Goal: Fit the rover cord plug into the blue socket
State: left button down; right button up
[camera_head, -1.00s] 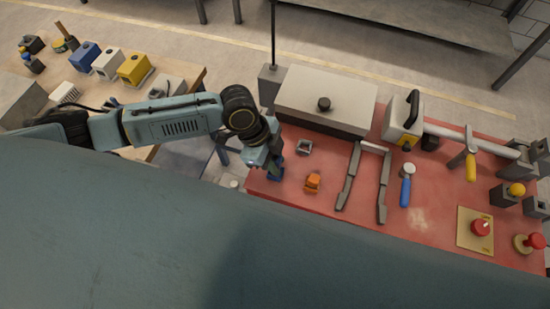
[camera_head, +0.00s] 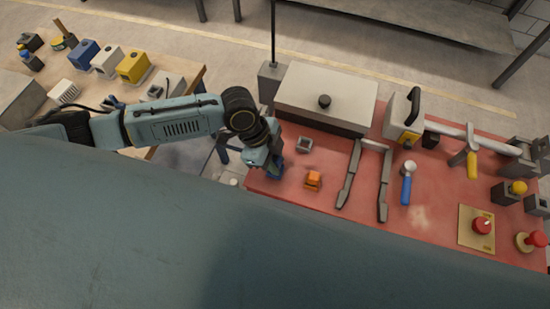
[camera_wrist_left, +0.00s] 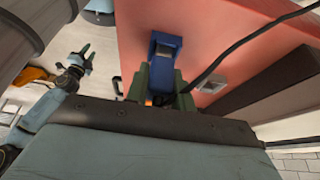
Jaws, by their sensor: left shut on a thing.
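The blue socket (camera_head: 85,55) is a blue block on the wooden table at the left. A dark cord (camera_head: 88,107) lies on that table, partly behind my left arm; I cannot make out its plug clearly. My left gripper (camera_head: 275,168) is at the left edge of the red table, far from the blue socket. It is shut on a blue block-like piece (camera_wrist_left: 165,62), which shows beyond the green fingers in the left wrist view. My right gripper (camera_wrist_left: 84,56) shows small at the left of that view; its jaw state is unclear.
White (camera_head: 107,62) and yellow (camera_head: 134,68) blocks stand beside the blue socket. The red table (camera_head: 330,220) bears an orange block (camera_head: 313,181), a grey box (camera_head: 325,98), tongs-like bars (camera_head: 348,180) and a blue-handled tool (camera_head: 406,188). A thin pole (camera_head: 273,30) rises behind my left gripper.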

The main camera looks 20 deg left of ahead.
pick_arm(q)
jog(key=shift+f, duration=0.6)
jog(key=c, duration=0.6)
grip_release()
jog(key=shift+c, duration=0.2)
notch_tip(320, 180, up, 8)
jog(key=p, duration=0.7)
jog(key=shift+p, duration=0.3)
